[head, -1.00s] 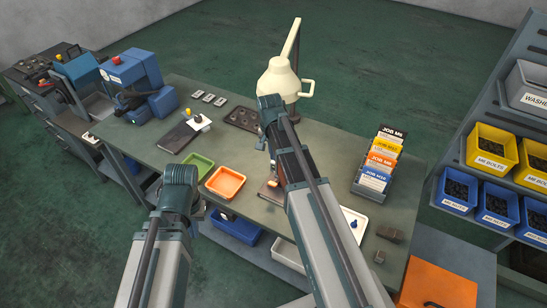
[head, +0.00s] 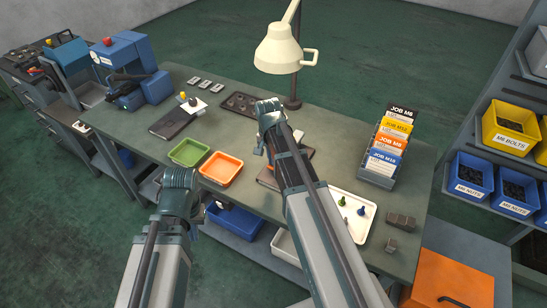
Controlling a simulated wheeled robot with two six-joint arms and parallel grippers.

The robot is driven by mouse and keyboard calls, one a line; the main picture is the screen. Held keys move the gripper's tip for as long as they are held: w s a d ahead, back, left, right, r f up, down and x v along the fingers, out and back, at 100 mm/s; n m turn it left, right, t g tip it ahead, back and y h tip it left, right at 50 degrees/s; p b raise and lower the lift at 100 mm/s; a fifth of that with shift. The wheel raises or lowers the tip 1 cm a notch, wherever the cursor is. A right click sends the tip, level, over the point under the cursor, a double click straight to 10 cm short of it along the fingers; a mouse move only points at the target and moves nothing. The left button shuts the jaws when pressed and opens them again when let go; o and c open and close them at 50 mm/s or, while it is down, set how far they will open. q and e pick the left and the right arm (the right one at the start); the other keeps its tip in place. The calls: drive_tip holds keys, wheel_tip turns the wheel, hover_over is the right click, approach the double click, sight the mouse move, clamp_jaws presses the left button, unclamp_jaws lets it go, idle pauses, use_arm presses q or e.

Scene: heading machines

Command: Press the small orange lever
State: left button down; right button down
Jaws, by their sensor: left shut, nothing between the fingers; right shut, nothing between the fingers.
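I cannot make out a small orange lever for certain. A small reddish handle (head: 43,78) shows on the machine at the far left, too small to identify. My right gripper (head: 258,148) is over the middle of the workbench (head: 330,150), pointing down and shut, with nothing seen in it. Its arm hides part of a dark brown book-like thing on the bench. My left gripper (head: 197,215) is shut and low at the bench's front edge, in front of the green tray (head: 189,152) and the orange tray (head: 221,169). Its fingers are mostly hidden by its arm.
A cream lamp (head: 279,52) stands behind my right gripper. A blue machine (head: 140,70) with a red knob stands at the back left. A job-card rack (head: 378,160) and a white tray (head: 366,233) are to the right. Shelves of bins line the right side.

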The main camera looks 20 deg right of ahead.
drive_tip(key=shift+s+a, duration=0.1)
idle(0.3)
drive_tip(key=shift+s+a+f+t+h+b, duration=0.25)
drive_tip(key=shift+s+f+t+h+b, duration=0.15)
drive_tip(key=shift+f+h+b, duration=0.15)
drive_tip(key=t+h+b, duration=0.1)
drive_tip(key=b, duration=0.1)
drive_tip(key=a+f+t+h+b, duration=0.1)
drive_tip(key=b, duration=0.1)
drive_tip(key=s+f+t+h+b, duration=0.1)
drive_tip(key=b, duration=0.1)
drive_tip(key=shift+a+f, duration=0.25)
drive_tip(key=shift+r+h+p, duration=0.25)
drive_tip(key=shift+r+p, duration=0.25)
drive_tip(key=shift+r, duration=0.25)
drive_tip(key=shift+r, duration=0.1)
